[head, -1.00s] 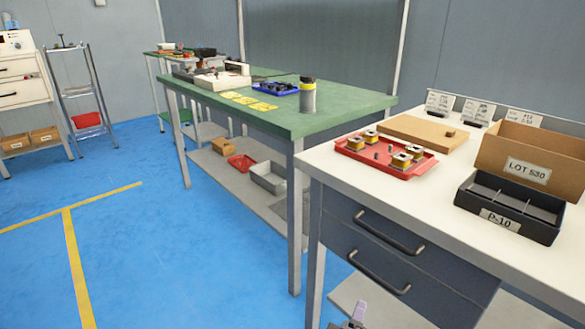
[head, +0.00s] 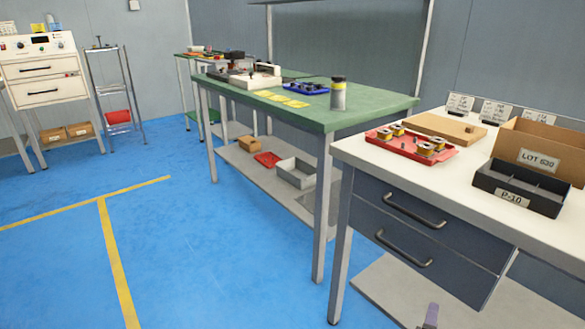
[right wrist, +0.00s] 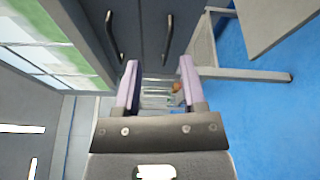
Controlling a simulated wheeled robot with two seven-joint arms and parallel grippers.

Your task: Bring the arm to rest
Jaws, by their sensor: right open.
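My right gripper (right wrist: 160,85) shows in the right wrist view with its two pale purple fingers apart and nothing between them. In the head view only the tip of my right gripper (head: 430,316) shows, at the bottom edge, low in front of the white table's lower shelf. My left gripper is not in any view.
A white table (head: 375,157) with dark drawers (head: 400,225) stands at the right. It bears a red tray (head: 387,148) of coils, a black P-10 bin (head: 515,191) and a LOT 530 carton (head: 540,145). A green bench (head: 375,105) stands beyond it. Blue floor (head: 220,255) at the left is clear.

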